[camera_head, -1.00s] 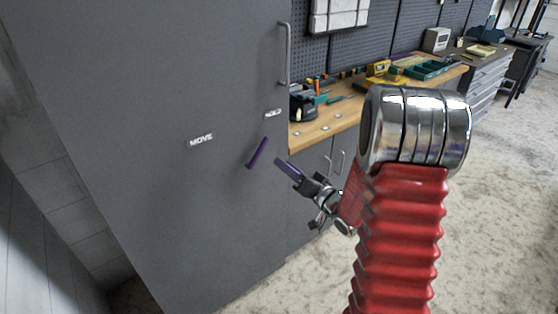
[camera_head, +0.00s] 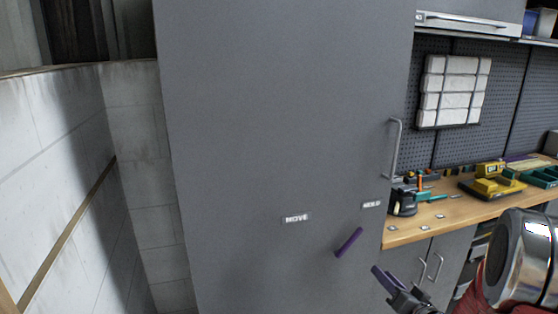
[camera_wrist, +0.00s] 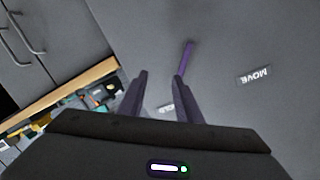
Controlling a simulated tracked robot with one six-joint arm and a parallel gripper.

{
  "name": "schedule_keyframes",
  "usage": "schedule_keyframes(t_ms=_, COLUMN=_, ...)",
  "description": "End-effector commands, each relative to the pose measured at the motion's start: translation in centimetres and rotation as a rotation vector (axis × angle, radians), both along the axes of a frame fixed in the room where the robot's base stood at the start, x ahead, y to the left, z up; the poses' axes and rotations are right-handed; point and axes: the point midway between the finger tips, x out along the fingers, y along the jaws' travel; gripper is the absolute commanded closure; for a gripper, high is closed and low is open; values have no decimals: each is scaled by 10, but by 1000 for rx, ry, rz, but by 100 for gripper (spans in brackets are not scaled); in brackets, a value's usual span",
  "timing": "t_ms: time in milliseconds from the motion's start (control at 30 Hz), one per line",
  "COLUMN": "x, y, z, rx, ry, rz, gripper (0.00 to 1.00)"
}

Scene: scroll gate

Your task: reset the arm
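My gripper (camera_wrist: 160,75) is open in the wrist view, with its two dark purple fingers apart and nothing between them. In the head view its purple fingertip (camera_head: 378,271) shows at the lower right. A slim purple bar (camera_head: 349,242) sits tilted on the grey cabinet door. In the head view it is up and left of my gripper, with a gap in the picture. In the wrist view the bar (camera_wrist: 188,56) lies just beyond the right fingertip; I cannot tell how far apart they are. My red and chrome arm is partly cut off at the lower right of the head view.
The tall grey cabinet (camera_head: 280,120) has a handle (camera_head: 395,148), a "MOVE" label (camera_head: 297,218) and a smaller label (camera_head: 371,205). A wooden workbench (camera_head: 440,222) with tools stands at right. A pale block wall (camera_head: 60,180) is at left.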

Motion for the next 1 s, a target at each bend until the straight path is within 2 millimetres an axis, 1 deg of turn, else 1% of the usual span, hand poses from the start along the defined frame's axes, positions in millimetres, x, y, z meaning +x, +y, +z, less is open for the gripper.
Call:
schedule_keyframes(t_ms=100, x=-5, y=-17, z=-32, rx=-84, ry=115, rz=-57, gripper=69)
schedule_keyframes(t_ms=200, x=-14, y=-33, z=-57, rx=-153, ry=221, rz=-104, gripper=69)
schedule_keyframes(t_ms=300, x=-26, y=-48, z=-73, rx=-219, ry=318, rz=-146, gripper=69)
schedule_keyframes(t_ms=400, x=-39, y=-59, z=-84, rx=-280, ry=413, rz=-178, gripper=69)
schedule_keyframes(t_ms=533, x=-57, y=-68, z=-89, rx=-353, ry=529, rz=-208, gripper=69)
schedule_keyframes(t_ms=700, x=-84, y=-73, z=-87, rx=-430, ry=675, rz=-229, gripper=69)
schedule_keyframes(t_ms=867, x=-111, y=-67, z=-76, rx=-484, ry=800, rz=-231, gripper=69)
schedule_keyframes(t_ms=1000, x=-136, y=-55, z=-62, rx=-517, ry=901, rz=-216, gripper=69)
